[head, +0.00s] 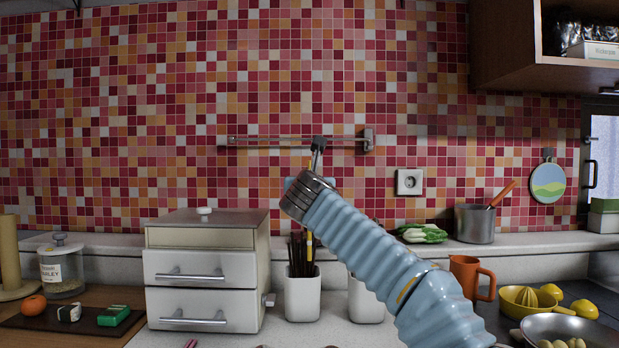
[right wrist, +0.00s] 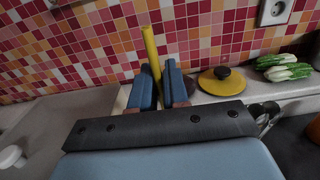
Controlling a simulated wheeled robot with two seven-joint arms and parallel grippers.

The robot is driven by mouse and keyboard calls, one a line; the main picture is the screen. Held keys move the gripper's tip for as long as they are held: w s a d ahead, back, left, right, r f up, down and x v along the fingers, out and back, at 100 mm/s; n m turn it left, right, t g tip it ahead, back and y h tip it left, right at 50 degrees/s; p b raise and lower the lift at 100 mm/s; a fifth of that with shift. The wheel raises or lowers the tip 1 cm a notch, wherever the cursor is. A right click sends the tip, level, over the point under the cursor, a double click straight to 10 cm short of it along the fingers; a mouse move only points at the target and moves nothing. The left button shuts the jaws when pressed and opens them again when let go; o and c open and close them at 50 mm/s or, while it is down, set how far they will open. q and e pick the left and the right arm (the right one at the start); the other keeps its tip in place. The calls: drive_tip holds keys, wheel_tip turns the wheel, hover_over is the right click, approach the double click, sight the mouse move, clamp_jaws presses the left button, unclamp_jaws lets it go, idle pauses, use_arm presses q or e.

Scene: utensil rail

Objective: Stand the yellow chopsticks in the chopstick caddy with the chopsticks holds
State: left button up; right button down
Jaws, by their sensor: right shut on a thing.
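The yellow chopsticks (right wrist: 151,48) stand between the blue fingers of my right gripper (right wrist: 160,84) in the right wrist view, and the gripper is shut on them. In the head view the gripper is mostly hidden behind my right wrist. A short yellow length of the chopsticks (head: 309,245) shows below the wrist, just above the white caddy (head: 302,298). The caddy stands upright on the counter and holds several dark chopsticks (head: 298,252). I cannot tell whether the yellow lower ends are inside its rim. My left gripper is not in view.
A second white container (head: 365,302) stands right of the caddy, partly behind my right arm. A drawer box (head: 205,270) stands close on the left. A metal rail (head: 270,139) runs along the tiled wall above. An orange mug (head: 470,277) stands to the right.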

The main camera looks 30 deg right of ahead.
drive_tip(key=shift+f+b, duration=3.2)
drive_tip(key=shift+f, duration=1.1)
drive_tip(key=c, duration=1.1)
unclamp_jaws()
drive_tip(key=shift+o, duration=0.2)
